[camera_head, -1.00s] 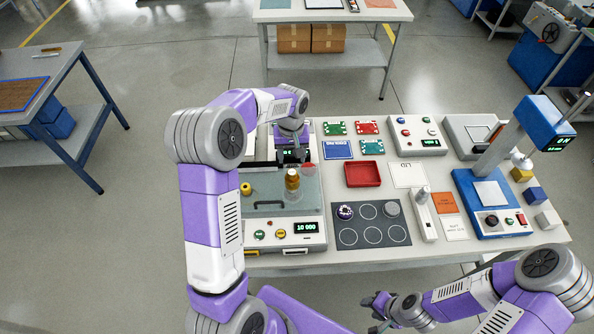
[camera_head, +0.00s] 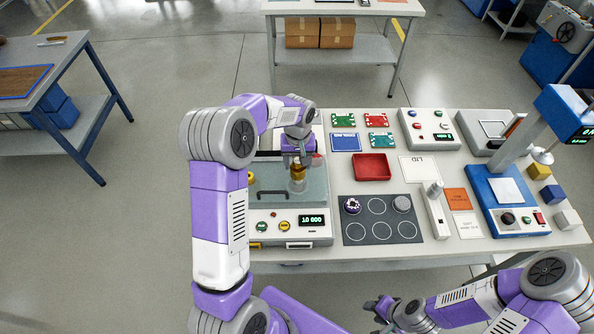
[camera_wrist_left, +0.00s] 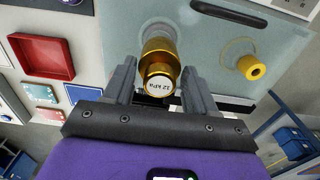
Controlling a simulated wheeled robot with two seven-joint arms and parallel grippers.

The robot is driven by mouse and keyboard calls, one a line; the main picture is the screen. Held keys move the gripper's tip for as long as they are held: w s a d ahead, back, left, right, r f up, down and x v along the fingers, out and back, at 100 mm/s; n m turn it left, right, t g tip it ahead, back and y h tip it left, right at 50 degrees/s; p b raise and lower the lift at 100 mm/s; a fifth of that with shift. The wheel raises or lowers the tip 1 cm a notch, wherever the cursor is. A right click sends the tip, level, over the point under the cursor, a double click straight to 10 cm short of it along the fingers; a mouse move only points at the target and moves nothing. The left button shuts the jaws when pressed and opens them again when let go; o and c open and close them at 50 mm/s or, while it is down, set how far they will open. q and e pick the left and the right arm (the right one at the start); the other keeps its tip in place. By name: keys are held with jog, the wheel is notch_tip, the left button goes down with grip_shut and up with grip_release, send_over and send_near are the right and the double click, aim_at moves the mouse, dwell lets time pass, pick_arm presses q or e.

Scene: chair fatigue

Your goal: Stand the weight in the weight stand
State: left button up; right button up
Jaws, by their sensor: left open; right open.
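A brass-coloured cylinder (camera_head: 298,172), apparently the weight, stands on the pale glassy top of the machine at the left of the table. In the left wrist view the brass cylinder (camera_wrist_left: 159,72) shows a white end label that reads like "22 kPa". My left gripper (camera_head: 297,159) is over it, open, with one finger on each side of its upper part; whether they touch it I cannot tell. My right gripper (camera_head: 379,307) is open and empty, low in front of the table. I cannot tell which thing is the weight stand.
The machine (camera_head: 268,229) has buttons and a display reading 10 000. A yellow knob (camera_wrist_left: 251,67) sits on its top. To its right are a dark mat (camera_head: 381,235) with circles, a red tray (camera_head: 371,166) and a blue-based device (camera_head: 507,215). My left arm covers the machine's left side.

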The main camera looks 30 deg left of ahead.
pick_arm(q)
jog(key=shift+w, duration=0.1)
jog(key=c, duration=0.6)
jog(key=shift+r, duration=0.15)
jog(key=shift+r, duration=0.1)
jog(key=shift+r+p, duration=1.3)
jog(key=shift+r, duration=0.35)
jog(key=shift+r+p, duration=1.5)
jog(key=shift+r, duration=0.5)
